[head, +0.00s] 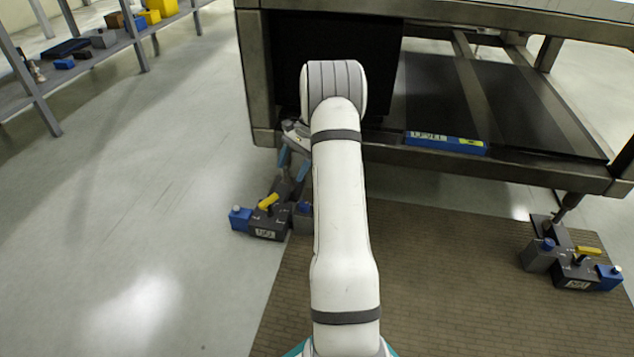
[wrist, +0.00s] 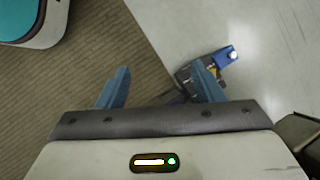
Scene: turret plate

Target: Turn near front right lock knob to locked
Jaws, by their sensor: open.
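A dark lock unit (head: 268,229) stands on the floor at the left front corner of the table frame. It has a yellow knob bar (head: 268,201), tilted up to the right, and a blue block on each side. A similar unit (head: 572,268) with a yellow bar (head: 588,251) stands at the right corner. I cannot tell which is the named one. My gripper (head: 293,163) is open and empty above the left unit, with its blue fingers pointing down. In the wrist view, my gripper (wrist: 161,70) has the left unit (wrist: 222,56) partly hidden behind its right finger.
The heavy table frame (head: 480,169) spans the back, with a blue level box (head: 445,142) on its front rail. A brown mat (head: 430,280) covers the floor in front. A shelf (head: 90,60) with boxes is at far left. Floor left of the unit is clear.

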